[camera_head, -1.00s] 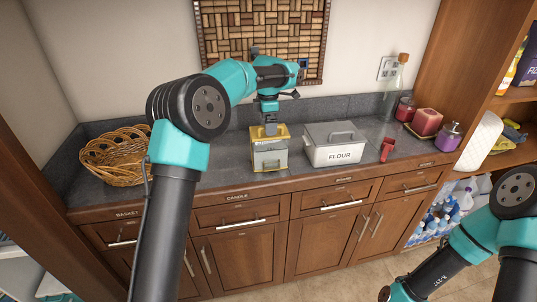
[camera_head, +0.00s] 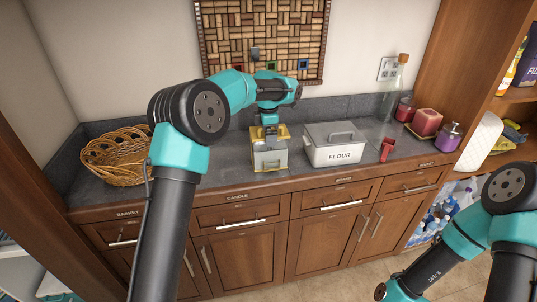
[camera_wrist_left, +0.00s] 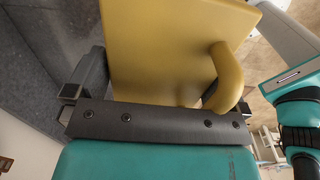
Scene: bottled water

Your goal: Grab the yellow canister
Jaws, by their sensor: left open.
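The yellow canister (camera_head: 270,157) stands on the grey counter, with a yellow lid and a paler front. My left gripper (camera_head: 270,137) points down at its lid from above. In the left wrist view, the yellow lid (camera_wrist_left: 160,50) and its curved handle (camera_wrist_left: 228,75) fill the space just past the gripper (camera_wrist_left: 150,85). The left finger shows beside the lid, and the right finger is mostly hidden by the handle. The gripper is open; I cannot tell whether it touches the canister.
A white flour canister (camera_head: 334,148) stands close on the right, with a red object (camera_head: 387,150) beyond it. A wicker basket (camera_head: 115,158) is on the left. Red candles (camera_head: 425,122), a purple jar (camera_head: 450,136) and a glass bottle (camera_head: 392,95) stand farther right.

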